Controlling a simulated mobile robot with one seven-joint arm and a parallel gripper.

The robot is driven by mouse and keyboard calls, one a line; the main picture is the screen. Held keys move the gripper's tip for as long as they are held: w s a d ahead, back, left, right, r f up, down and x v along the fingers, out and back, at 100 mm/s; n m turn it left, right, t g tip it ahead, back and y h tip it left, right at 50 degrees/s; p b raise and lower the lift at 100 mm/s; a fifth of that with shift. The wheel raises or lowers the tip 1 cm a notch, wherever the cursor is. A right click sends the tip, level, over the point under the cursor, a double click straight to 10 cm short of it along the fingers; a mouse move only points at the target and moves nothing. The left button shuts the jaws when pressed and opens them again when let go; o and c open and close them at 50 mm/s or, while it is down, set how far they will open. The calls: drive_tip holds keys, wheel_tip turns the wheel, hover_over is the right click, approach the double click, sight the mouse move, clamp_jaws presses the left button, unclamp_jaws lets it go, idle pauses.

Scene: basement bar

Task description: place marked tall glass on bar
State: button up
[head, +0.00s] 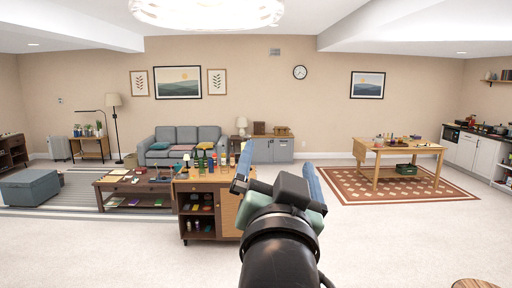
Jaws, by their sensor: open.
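My gripper (278,163) is raised in front of the camera at the centre, its two blue fingers spread wide apart. Nothing shows between them. A wooden bar cabinet (228,205) stands just left of my arm, with several dark bottles (205,161) and other small items on its top. My gripper and arm cover the right part of this cabinet from view. I cannot pick out a marked tall glass at this size; it may be too small to tell or hidden.
A coffee table (118,188) with small items stands left of the cabinet, before a grey sofa (190,135). A wooden table (400,150) stands on a red rug (345,185) at right. A round wooden top (473,283) shows at bottom right. Pale floor (390,245) is clear.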

drive_tip(key=s+a+r+n+t+y, duration=0.1)
drive_tip(key=s+a+r+n+t, duration=0.2)
drive_tip(key=s+r, duration=1)
drive_tip(key=s+n+t, duration=0.2)
drive_tip(key=t, duration=0.2)
drive_tip(key=shift+s+r+y, duration=0.25)
drive_tip(key=shift+r+y, duration=0.05)
drive_tip(key=shift+y, duration=0.1)
wheel_tip(320, 180, down, 18)
drive_tip(key=b, duration=1.8)
drive_tip(key=shift+w, duration=0.1)
